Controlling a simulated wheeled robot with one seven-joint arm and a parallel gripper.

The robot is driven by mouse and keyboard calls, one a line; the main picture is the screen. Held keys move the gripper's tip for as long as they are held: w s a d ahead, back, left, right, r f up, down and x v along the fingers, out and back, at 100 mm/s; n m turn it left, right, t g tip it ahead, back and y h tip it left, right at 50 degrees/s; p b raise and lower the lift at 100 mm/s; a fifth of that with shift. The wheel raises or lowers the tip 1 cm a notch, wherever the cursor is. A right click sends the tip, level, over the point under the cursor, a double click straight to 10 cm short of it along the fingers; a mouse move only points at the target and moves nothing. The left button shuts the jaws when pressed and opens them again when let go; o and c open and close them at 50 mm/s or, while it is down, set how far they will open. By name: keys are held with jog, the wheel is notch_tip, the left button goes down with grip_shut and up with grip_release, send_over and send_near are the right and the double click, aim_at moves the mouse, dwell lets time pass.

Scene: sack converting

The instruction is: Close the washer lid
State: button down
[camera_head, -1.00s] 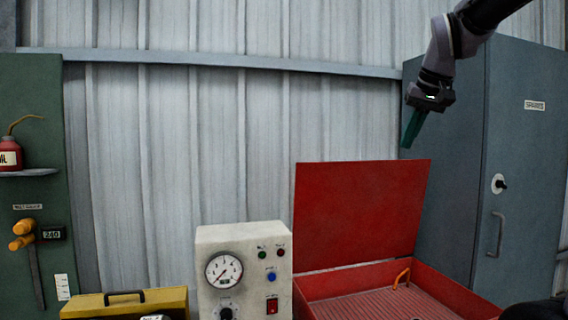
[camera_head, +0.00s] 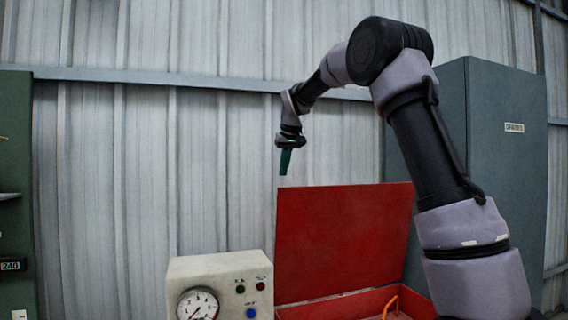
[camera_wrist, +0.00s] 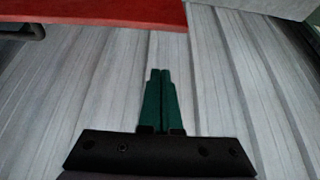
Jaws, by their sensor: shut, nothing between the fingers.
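The red washer lid (camera_head: 342,240) stands open, upright and leaning slightly back, at the rear of the red washer (camera_head: 345,306). The lid's red edge also shows at the top of the wrist view (camera_wrist: 100,10). My gripper (camera_head: 284,175) has green fingers and points down, just above the lid's upper left corner in the head view. It looks apart from the lid. In the wrist view the two green fingers (camera_wrist: 158,72) are together, with nothing between them. The washer's lower part is cut off by the picture's bottom edge.
A cream control box (camera_head: 221,283) with a gauge stands left of the washer. A grey-blue cabinet (camera_head: 506,160) stands to the right, partly behind my arm. A corrugated wall (camera_head: 150,180) is behind. An orange handle (camera_head: 390,306) shows inside the washer.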

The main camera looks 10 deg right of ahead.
aim_at(286, 195)
jog(key=shift+s+d+f, duration=0.1)
jog(key=shift+s+f, duration=0.15)
jog(key=shift+f, duration=0.6)
jog(key=shift+s+d+f, duration=0.1)
jog(key=shift+s+f, duration=0.2)
jog(key=shift+f, duration=0.55)
jog(key=shift+s+d+f, duration=0.1)
jog(key=shift+s+f, duration=0.15)
jog(key=shift+f, duration=0.6)
